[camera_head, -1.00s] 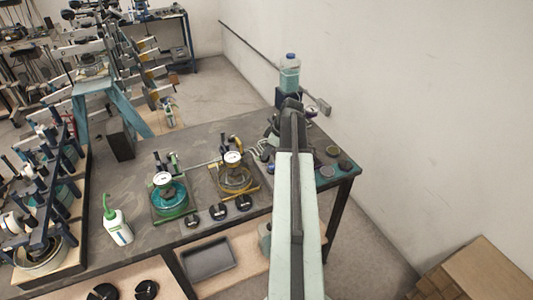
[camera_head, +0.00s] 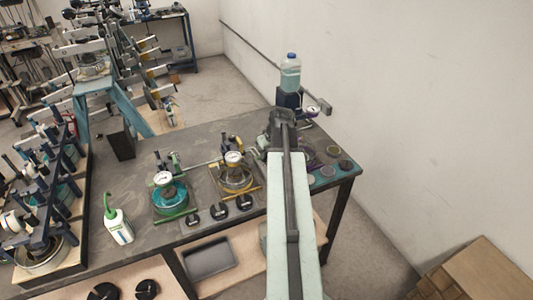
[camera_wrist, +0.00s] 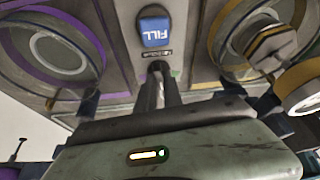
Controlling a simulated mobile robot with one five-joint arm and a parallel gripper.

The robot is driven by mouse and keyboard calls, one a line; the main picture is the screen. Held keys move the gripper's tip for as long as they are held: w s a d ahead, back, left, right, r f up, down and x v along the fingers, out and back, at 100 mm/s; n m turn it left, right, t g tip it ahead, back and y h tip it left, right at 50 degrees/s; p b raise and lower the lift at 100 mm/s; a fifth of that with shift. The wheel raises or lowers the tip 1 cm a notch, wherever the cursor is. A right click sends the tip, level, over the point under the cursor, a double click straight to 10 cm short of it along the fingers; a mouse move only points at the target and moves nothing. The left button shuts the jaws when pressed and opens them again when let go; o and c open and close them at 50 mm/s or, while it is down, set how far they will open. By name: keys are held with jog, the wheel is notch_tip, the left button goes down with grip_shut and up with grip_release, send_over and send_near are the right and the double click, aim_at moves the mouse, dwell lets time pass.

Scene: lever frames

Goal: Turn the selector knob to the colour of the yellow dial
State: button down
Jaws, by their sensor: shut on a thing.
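My gripper (camera_wrist: 158,75) shows in the wrist view with its two dark fingers close together. They are shut on a small dark part just below a blue FILL button (camera_wrist: 155,31), which I take to be the selector knob; the fingers hide most of it, so its pointing is unclear. A yellow-ringed dial (camera_wrist: 222,50) is to the right of the fingers and a purple-ringed one (camera_wrist: 93,35) to the left. In the head view the yellow dial unit (camera_head: 235,178) stands left of my arm. My arm hides the fingertips there.
A teal-and-green dial unit (camera_head: 168,195) stands further left on the dark bench (camera_head: 140,170), near a white bottle with a green top (camera_head: 119,228). Several black knobs lie along the front. A clear water bottle (camera_head: 290,72) stands at the back. A wall is at right.

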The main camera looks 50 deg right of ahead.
jog(key=shift+m, duration=0.6)
jog(key=c, duration=1.5)
grip_release()
jog(key=shift+h, duration=0.3)
jog(key=p+v, duration=0.7)
jog(key=shift+s+r, duration=0.1)
jog(key=shift+r, duration=0.3)
